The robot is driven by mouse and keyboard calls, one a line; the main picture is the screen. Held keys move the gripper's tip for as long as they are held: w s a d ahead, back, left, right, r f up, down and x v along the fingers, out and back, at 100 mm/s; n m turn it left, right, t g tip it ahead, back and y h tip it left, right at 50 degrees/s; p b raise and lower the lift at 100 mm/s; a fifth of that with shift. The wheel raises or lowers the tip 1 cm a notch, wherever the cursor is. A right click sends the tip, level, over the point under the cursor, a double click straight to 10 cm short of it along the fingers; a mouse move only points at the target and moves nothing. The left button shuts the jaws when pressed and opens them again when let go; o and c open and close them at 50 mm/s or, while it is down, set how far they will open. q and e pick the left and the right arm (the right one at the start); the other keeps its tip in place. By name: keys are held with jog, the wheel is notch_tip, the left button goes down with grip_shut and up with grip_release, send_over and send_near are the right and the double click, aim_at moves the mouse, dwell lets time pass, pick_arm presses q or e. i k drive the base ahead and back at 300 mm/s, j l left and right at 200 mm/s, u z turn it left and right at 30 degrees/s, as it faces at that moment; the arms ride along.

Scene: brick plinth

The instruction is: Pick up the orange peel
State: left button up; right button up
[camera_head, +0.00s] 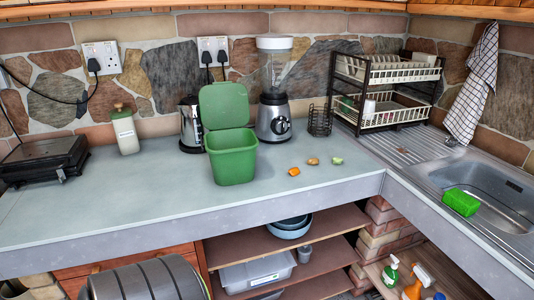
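A small orange piece, which looks like the orange peel (294,171), lies on the grey counter (110,205). It is to the right of a green bin (233,165) whose lid (225,106) stands open. A small brownish scrap (313,161) and a small pale green scrap (337,160) lie to the right of the orange piece, apart from it. Neither of my grippers shows in the head view. The inside of the bin is mostly hidden.
A blender (274,120), a kettle (191,125) and a dark wire holder (319,121) stand behind the scraps. A dish rack (385,95), a sink (490,190) and a green sponge (461,202) are at right. A black grill (45,158) sits far left. The counter's front is clear.

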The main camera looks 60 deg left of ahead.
aim_at(295, 171)
jog(key=u, duration=1.5)
jog(key=k, duration=0.1)
